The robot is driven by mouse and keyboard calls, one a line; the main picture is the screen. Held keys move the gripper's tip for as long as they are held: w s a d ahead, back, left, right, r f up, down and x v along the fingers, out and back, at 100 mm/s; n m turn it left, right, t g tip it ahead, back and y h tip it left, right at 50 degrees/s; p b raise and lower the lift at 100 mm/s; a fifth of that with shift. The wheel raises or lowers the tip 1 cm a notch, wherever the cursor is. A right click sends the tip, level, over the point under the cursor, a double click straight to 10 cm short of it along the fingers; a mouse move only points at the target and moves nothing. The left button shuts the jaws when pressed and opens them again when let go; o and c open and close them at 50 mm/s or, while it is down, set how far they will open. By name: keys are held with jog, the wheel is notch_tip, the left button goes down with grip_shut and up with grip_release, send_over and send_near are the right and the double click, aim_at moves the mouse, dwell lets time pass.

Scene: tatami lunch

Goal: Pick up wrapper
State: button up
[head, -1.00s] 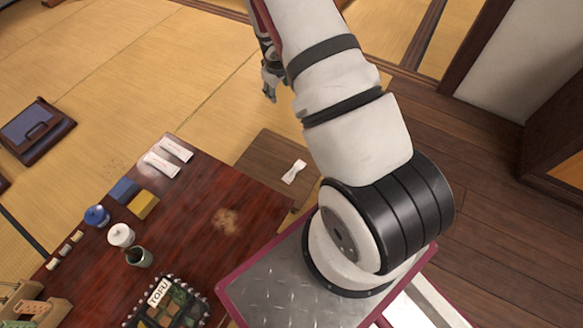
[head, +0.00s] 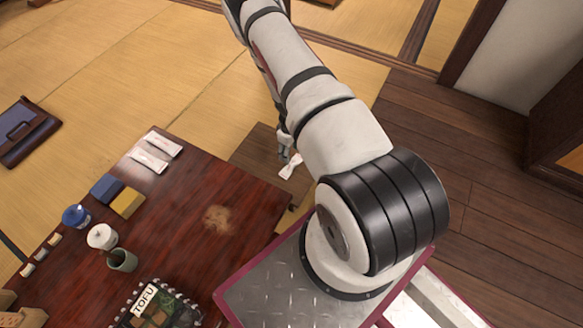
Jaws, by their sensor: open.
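A small white twisted wrapper (head: 291,167) lies on a brown wooden surface (head: 250,155) just beyond the far right corner of the dark red table. My gripper (head: 284,157) points down and is open, seen small at the left of my arm. In the picture its fingertips are at the upper left end of the wrapper. I cannot tell whether they touch it or hang above it. My arm hides part of the gripper.
The red table (head: 175,245) holds two white packets (head: 155,152), blue and yellow blocks (head: 125,202), a blue pot (head: 75,215), a white pot (head: 101,236), a green cup (head: 122,260) and a tofu tray (head: 145,300). A dark case (head: 30,130) lies on the tatami.

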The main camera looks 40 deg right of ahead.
aim_at(292, 165)
jog(key=shift+a+f+b, duration=0.2)
jog(key=shift+f+b, duration=1.4)
jog(key=shift+f, duration=1.35)
jog(key=c, duration=0.8)
